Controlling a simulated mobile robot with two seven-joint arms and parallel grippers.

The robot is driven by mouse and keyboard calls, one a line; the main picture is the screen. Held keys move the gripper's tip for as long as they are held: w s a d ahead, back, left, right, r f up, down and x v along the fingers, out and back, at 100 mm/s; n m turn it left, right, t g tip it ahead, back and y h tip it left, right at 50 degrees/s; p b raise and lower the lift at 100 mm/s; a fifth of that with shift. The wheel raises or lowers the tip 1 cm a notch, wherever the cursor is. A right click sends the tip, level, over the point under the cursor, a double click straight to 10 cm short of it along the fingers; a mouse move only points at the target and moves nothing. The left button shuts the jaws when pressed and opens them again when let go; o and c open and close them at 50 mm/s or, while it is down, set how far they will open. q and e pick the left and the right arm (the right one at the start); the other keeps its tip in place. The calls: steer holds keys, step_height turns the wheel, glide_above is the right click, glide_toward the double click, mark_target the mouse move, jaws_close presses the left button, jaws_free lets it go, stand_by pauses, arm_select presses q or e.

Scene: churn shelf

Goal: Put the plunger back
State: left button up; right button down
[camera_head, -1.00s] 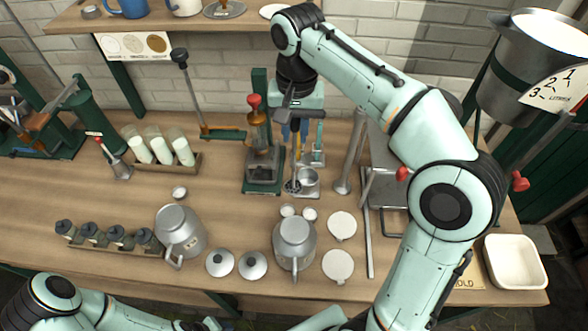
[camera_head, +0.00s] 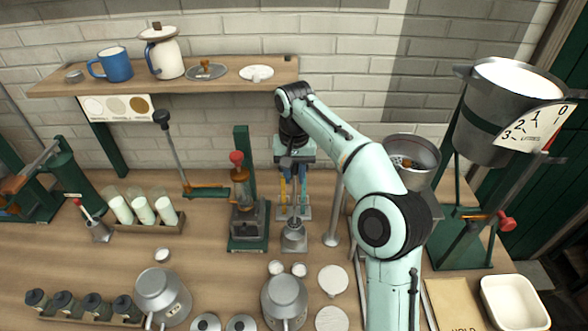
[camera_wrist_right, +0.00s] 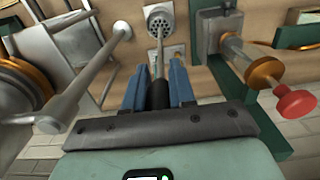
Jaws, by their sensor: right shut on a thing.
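The plunger, a thin rod with a dark handle and a perforated metal disc (camera_wrist_right: 158,14), is held upright in my right gripper (camera_head: 293,176). In the right wrist view the blue fingers of the gripper (camera_wrist_right: 158,85) are shut on the dark handle (camera_wrist_right: 158,95). In the head view the rod points down at a small metal cup (camera_head: 293,240) on the table. The disc end is at or just over the cup; I cannot tell whether it is inside. My left gripper is not in view.
A green-based grinder with a red knob (camera_head: 237,158) stands close left of the gripper. A tall metal post (camera_head: 332,215) stands close right. Metal jugs (camera_head: 284,298) and pale lids (camera_head: 333,280) lie in front.

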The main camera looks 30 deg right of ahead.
steer(key=shift+s+f+b, duration=0.15)
steer(key=shift+f+b, duration=0.15)
steer(key=shift+f, duration=0.5)
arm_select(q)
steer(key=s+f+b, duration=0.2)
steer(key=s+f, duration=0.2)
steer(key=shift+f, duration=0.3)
arm_select(e)
step_height(320, 180, down, 7)
steer(key=shift+f, duration=0.2)
steer(key=c, duration=0.9)
jaws_free()
steer(key=shift+o, duration=0.2)
steer(key=r+p, duration=0.1)
steer(key=r, duration=0.3)
steer(key=r+p, duration=0.1)
steer(key=r, duration=0.3)
steer(key=r+p, duration=0.1)
steer(key=r, duration=0.3)
steer(key=shift+w+r, duration=0.1)
steer(key=shift+w, duration=0.15)
steer(key=shift+r+p, duration=0.4)
steer(key=shift+r, duration=0.15)
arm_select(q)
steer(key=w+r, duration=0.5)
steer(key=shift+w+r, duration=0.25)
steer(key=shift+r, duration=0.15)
arm_select(e)
steer(key=shift+s, duration=0.1)
